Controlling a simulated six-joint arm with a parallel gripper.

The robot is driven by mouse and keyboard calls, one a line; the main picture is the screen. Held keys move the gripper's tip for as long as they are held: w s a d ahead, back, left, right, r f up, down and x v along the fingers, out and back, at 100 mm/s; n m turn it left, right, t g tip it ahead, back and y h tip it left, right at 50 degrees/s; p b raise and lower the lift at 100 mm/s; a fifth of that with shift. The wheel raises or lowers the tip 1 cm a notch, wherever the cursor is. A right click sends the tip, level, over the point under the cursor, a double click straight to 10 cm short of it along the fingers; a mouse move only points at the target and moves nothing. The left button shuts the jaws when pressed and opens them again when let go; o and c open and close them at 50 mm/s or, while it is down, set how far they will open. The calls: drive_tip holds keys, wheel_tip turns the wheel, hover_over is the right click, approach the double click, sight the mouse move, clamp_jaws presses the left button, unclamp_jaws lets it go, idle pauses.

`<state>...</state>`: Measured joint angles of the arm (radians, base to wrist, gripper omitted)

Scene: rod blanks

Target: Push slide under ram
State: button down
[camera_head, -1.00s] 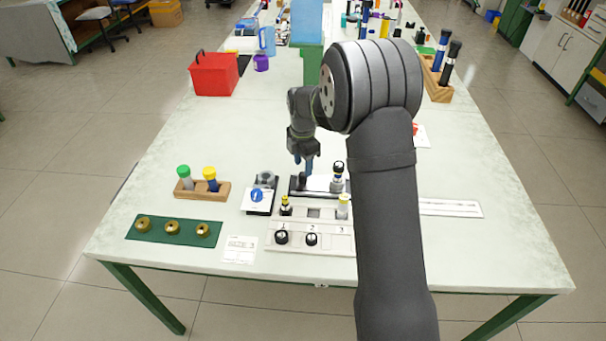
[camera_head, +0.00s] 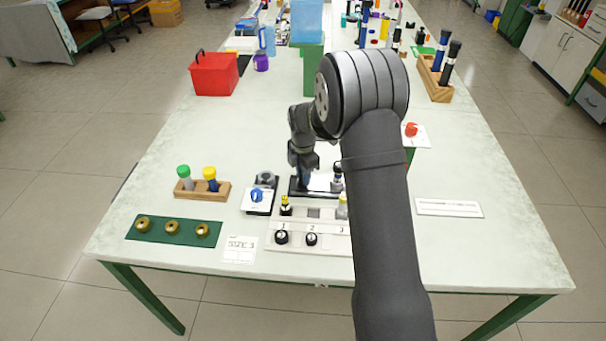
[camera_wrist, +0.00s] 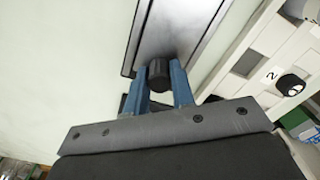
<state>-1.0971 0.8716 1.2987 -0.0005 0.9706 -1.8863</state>
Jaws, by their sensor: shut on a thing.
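My gripper (camera_head: 304,180) points down at the left end of a low black-edged fixture with a pale metal slide bed (camera_head: 320,183). In the wrist view, its blue fingers (camera_wrist: 160,82) are shut on a black upright knob (camera_wrist: 158,74) at the near end of the grey metal slide track (camera_wrist: 178,28). A small upright post with a dark top (camera_head: 337,172), perhaps the ram, stands at the right of the fixture. My arm hides what lies just right of it.
A pale numbered panel (camera_head: 275,247) with black knobs and small yellow-topped parts lies in front. A black stand with a blue knob (camera_head: 258,198) is close on the left. A wooden rack (camera_head: 187,195) and green ring mat (camera_head: 155,236) lie farther left. A red button (camera_head: 411,129) is right.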

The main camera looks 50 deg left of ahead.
sight(328, 184)
drive_tip(key=w+d, duration=0.5)
drive_tip(key=shift+w+d, duration=0.2)
drive_tip(key=c, duration=1.2)
unclamp_jaws()
drive_tip(key=shift+c, duration=0.2)
wheel_tip(328, 184, up, 18)
drive_tip(key=shift+f, duration=0.25)
